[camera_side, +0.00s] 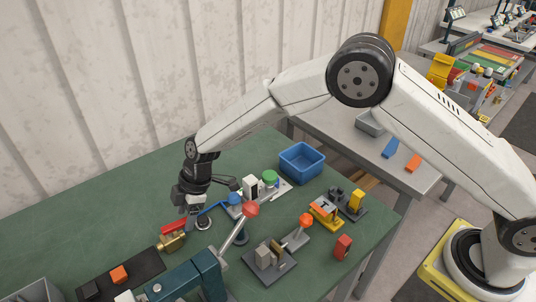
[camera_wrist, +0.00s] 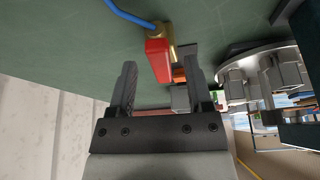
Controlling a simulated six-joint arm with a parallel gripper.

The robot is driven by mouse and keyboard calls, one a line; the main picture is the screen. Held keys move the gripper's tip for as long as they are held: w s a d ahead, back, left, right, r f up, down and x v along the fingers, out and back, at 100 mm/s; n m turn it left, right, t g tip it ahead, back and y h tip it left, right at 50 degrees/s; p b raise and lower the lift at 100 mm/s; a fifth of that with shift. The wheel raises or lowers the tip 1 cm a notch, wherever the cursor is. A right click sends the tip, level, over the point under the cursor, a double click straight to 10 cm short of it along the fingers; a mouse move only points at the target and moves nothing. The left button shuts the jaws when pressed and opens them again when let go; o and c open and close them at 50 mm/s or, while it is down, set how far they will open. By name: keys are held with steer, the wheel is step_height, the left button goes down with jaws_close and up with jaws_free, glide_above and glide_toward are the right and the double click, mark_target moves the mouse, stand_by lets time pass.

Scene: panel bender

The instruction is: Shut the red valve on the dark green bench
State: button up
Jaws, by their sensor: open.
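The red valve handle (camera_side: 174,228) sits on a brass body (camera_side: 172,243) on the dark green bench (camera_side: 85,232). The handle appears to run roughly along the brass body. A blue hose (camera_side: 212,208) leads to it. My gripper (camera_side: 194,212) is open and empty, above and just right of the valve in the side view. In the wrist view, the red handle (camera_wrist: 157,60) shows ahead of the gap between my open fingers (camera_wrist: 161,72), with the brass body (camera_wrist: 166,34) behind it. I see no contact with the handle.
A teal machine (camera_side: 185,280) with a red-knobbed lever (camera_side: 251,210) stands near, in front and right of the valve. A blue bin (camera_side: 301,161) and several small fixtures stand right. The bench's back left is clear.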

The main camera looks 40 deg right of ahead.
steer(key=v, duration=0.7)
steer(key=shift+r, duration=0.25)
steer(key=shift+d, duration=0.15)
jaws_close()
steer(key=m+h, duration=0.1)
steer(key=m, duration=0.2)
steer(key=a+m, duration=0.1)
steer(key=m, duration=0.2)
steer(key=w+m+t+h, duration=0.1)
steer(key=m, duration=0.1)
steer(key=shift+a+r+m+h, duration=0.1)
steer(key=shift+a+m+h, duration=0.1)
steer(key=shift+m+h, duration=0.15)
steer(key=m, duration=0.3)
steer(key=w+a+r+m+t+h, duration=0.1)
steer(key=m, duration=0.2)
steer(key=w+m+t+h, duration=0.1)
steer(key=m, duration=0.2)
steer(key=shift+a+r, duration=0.4)
